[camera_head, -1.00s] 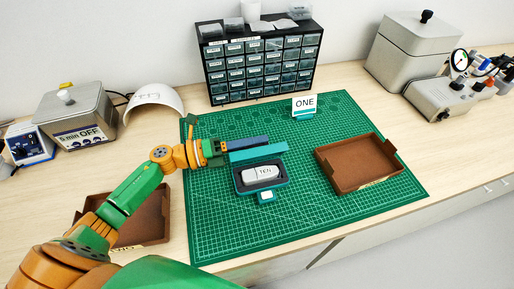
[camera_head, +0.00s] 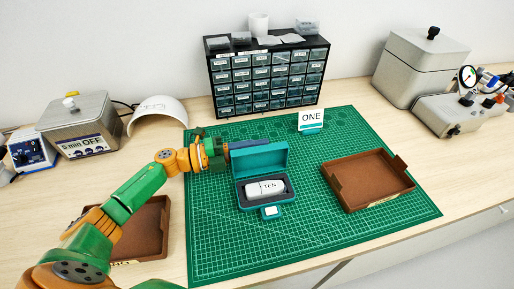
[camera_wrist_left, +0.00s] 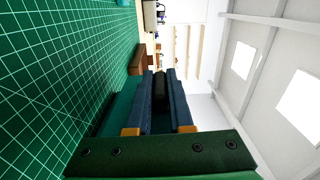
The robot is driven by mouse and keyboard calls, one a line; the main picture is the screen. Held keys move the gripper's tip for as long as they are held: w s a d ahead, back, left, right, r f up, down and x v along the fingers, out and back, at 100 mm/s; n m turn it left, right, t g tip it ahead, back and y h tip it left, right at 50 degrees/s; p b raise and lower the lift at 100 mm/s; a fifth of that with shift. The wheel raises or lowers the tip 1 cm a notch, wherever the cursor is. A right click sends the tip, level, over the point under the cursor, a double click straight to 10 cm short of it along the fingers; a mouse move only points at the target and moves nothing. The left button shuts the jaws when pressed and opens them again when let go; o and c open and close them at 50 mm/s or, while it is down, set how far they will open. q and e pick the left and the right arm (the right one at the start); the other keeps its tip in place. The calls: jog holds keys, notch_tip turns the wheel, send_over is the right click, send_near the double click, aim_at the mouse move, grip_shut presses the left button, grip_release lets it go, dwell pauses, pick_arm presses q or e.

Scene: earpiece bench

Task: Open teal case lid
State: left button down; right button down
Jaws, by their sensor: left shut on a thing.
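The teal case (camera_head: 241,200) sits on the green mat, with its lid (camera_head: 262,159) raised at the back and its inner face showing. A white piece (camera_head: 265,188) with dark lettering, which seems to read TEN, lies in the dark inside of the case. My left gripper (camera_head: 262,143) reaches in from the left, its blue fingers shut on the lid at its upper edge. In the left wrist view the two dark blue fingers (camera_wrist_left: 160,95) point away from me; the lid between them is hard to make out. My right gripper is not in view.
A brown tray (camera_head: 368,202) stands right on the green mat (camera_head: 330,240), another (camera_head: 152,250) at the left partly behind my arm. A ONE sign (camera_head: 311,121) and a drawer cabinet (camera_head: 266,80) stand behind. A small white-topped tab (camera_head: 270,211) is at the case front.

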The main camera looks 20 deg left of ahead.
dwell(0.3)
pick_arm(q)
jog(key=c, duration=0.8)
grip_release()
jog(key=shift+s+a+f, duration=0.1)
jog(key=shift+a, duration=0.05)
jog(key=b+v, duration=0.2)
jog(key=v, duration=0.4)
jog(key=shift+a+f+b, duration=0.1)
jog(key=shift+b, duration=0.2)
jog(key=shift+s+a, duration=0.25)
jog(key=shift+w+r, duration=0.1)
jog(key=shift+r, duration=0.15)
